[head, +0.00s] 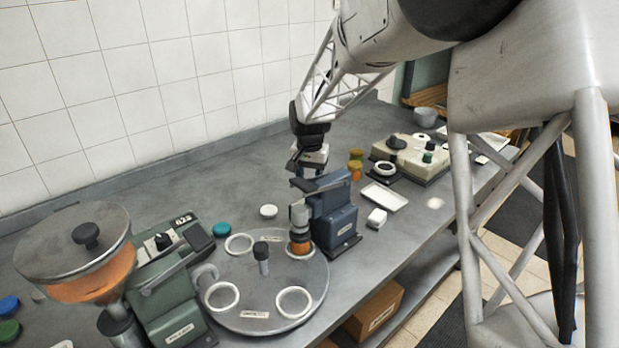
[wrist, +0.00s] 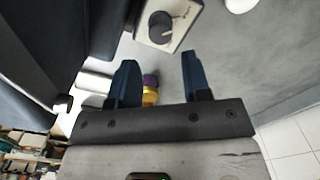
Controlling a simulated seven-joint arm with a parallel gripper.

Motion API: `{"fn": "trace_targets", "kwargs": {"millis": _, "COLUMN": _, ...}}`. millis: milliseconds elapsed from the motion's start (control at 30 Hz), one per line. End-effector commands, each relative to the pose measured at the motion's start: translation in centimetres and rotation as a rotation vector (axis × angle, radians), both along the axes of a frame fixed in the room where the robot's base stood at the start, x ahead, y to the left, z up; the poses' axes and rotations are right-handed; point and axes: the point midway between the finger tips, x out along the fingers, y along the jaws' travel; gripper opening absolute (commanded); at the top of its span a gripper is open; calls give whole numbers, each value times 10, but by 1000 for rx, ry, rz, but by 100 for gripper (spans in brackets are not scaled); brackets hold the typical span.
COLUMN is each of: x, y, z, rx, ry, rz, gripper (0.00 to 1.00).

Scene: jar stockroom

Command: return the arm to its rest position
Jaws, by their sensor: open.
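My arm reaches down from the upper right in the head view, with my gripper (head: 310,160) low over the bench (head: 190,190), behind the blue-grey machine (head: 335,208). The fingertips are hard to make out there. In the wrist view my gripper (wrist: 158,65) shows two dark blue fingers spread apart with nothing held between them. A small purple and yellow thing (wrist: 150,92) shows beyond the fingers, partly hidden by the gripper's base. Whether it touches anything is unclear.
A round turntable (head: 258,318) with white rings stands front centre. An orange jar (head: 300,247) is under the blue-grey machine's head. A green machine with a hopper (head: 170,300) is at left, a beige device (head: 412,160) at right, small jars (head: 355,168) between. The tiled wall (head: 120,90) runs behind.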

Motion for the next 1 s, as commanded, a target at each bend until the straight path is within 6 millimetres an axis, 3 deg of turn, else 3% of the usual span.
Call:
{"fn": "trace_targets", "kwargs": {"millis": 267, "x": 0, "y": -1, "z": 11, "rx": 6, "ry": -15, "rz": 1, "gripper": 44}}
{"fn": "trace_targets", "kwargs": {"millis": 533, "x": -11, "y": -12, "z": 65, "rx": 35, "ry": -87, "rz": 9, "gripper": 44}}
{"fn": "trace_targets", "kwargs": {"millis": 700, "x": -38, "y": -38, "z": 91, "rx": 39, "ry": -113, "rz": 21, "gripper": 44}}
{"fn": "trace_targets", "kwargs": {"millis": 1000, "x": -103, "y": -90, "z": 120, "rx": 32, "ry": -135, "rz": 49, "gripper": 44}}
